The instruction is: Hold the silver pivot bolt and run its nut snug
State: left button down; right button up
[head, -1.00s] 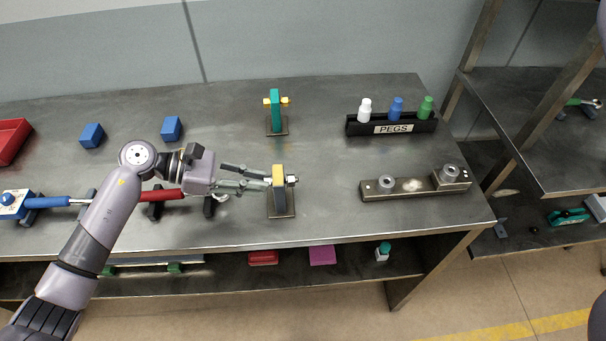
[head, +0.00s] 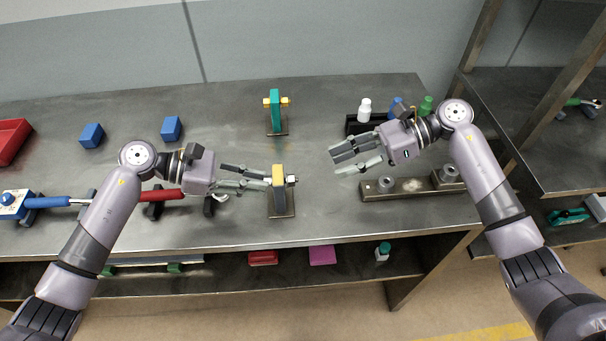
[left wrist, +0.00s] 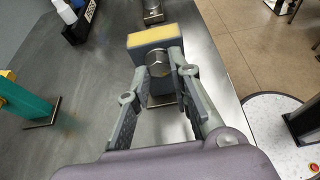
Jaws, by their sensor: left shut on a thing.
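A yellow-topped grey stand (head: 279,198) rises from a small plate near the front of the bench. A silver nut (head: 292,179) shows on its right side. My left gripper (head: 268,179) is at its left side, shut on the silver pivot bolt. In the left wrist view the bolt's hex head (left wrist: 158,63) sits between the fingertips, against the stand's face (left wrist: 152,38). My right gripper (head: 338,160) is open and empty, right of the stand and apart from the nut, its fingers pointing left.
A similar teal stand (head: 275,110) with yellow ends stands behind. A black pegs rack (head: 357,122) and a metal bar with round fittings (head: 410,188) lie to the right, partly behind my right arm. Blue blocks (head: 171,128) lie at left. The bench between the stand and right gripper is clear.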

aim_at(291, 180)
jog(key=x, duration=0.9)
jog(key=shift+a+f, duration=0.15)
jog(key=shift+a, duration=0.15)
grip_shut()
